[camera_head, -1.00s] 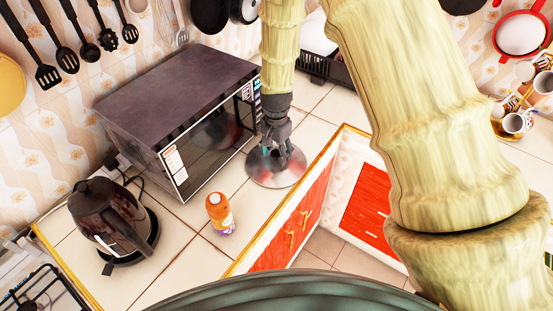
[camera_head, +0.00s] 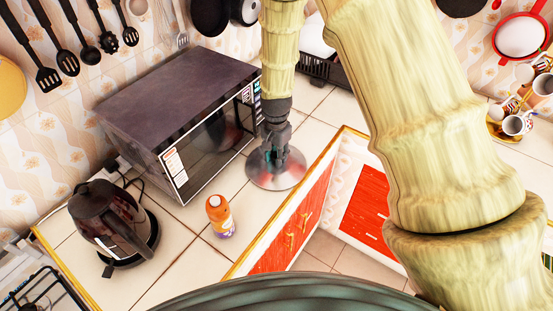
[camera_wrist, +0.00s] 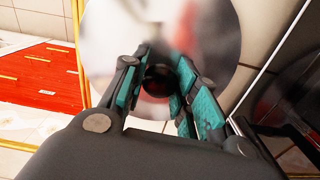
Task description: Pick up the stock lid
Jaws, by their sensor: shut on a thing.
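The stock lid (camera_head: 292,180) is a round, shiny metal disc on the tiled counter, just right of the microwave's front. In the wrist view the lid (camera_wrist: 110,62) fills the upper middle, with a dark round knob (camera_wrist: 157,82) at its centre. My gripper (camera_head: 276,160) points down over the middle of the lid. In the wrist view my gripper (camera_wrist: 160,90) has its teal-padded fingers closed in on both sides of the knob. My fingers hide part of the knob and the lid's middle. I cannot tell whether the lid touches the counter.
The microwave (camera_head: 185,110) stands close to the left of my gripper. An orange bottle (camera_head: 219,214) and a dark kettle (camera_head: 112,220) stand on the counter to the left. The counter's yellow front edge (camera_head: 290,207) and red cabinet doors lie just right of the lid.

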